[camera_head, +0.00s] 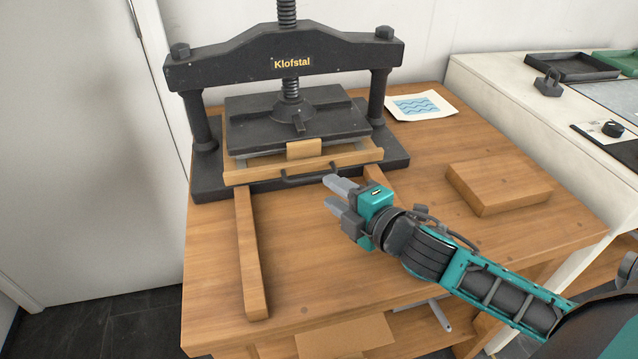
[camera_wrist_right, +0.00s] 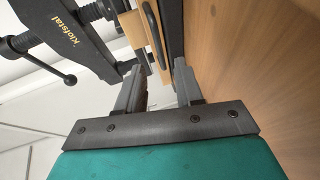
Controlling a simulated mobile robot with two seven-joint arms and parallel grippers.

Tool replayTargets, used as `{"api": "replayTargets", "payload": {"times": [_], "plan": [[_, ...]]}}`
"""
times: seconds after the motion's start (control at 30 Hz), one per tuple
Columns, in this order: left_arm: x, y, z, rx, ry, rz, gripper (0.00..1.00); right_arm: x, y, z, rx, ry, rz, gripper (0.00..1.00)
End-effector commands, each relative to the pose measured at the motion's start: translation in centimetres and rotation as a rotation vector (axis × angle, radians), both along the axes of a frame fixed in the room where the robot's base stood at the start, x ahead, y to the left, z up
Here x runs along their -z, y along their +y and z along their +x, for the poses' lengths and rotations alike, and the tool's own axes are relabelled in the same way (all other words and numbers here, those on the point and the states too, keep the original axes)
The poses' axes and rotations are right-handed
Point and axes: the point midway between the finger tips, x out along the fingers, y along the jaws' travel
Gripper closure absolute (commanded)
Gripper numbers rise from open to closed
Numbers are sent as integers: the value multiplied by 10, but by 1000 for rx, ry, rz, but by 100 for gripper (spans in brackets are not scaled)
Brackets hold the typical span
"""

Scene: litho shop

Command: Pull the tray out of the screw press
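The screw press (camera_head: 290,64) is black, labelled Klofstal, and stands at the back of the wooden table. The wooden tray (camera_head: 352,159) sits in the press under the black platen (camera_head: 255,125), its front edge showing with a dark bar handle (camera_head: 308,172). The handle also shows in the right wrist view (camera_wrist_right: 153,35), ahead of the fingers. Two wooden rails run forward from the press; the left one (camera_head: 251,260) shows fully, the other is partly hidden by my right gripper. My right gripper (camera_head: 332,193) is open and empty, just in front of the handle and apart from it. My left gripper is out of view.
A wooden block (camera_head: 498,187) lies on the table at the right. A printed sheet (camera_head: 421,105) lies behind it. The table front (camera_head: 330,270) between the rails is clear.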

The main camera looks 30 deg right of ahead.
Motion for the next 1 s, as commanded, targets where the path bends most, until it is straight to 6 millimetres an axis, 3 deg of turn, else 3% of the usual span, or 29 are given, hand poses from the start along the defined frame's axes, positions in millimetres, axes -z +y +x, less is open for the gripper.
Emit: {"api": "replayTargets", "payload": {"times": [0.2, 0.4, 0.8, 1.0], "plan": [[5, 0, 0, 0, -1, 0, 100, 6, 5, 30, 0, -2, -1, 64], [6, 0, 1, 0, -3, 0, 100, 9, 7, 48, 0, -1, 1, 64], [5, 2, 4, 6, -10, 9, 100, 11, 8, 52, 0, 1, 1, 64], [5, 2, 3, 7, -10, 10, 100, 10, 8, 52, 0, 1, 1, 82]]}}
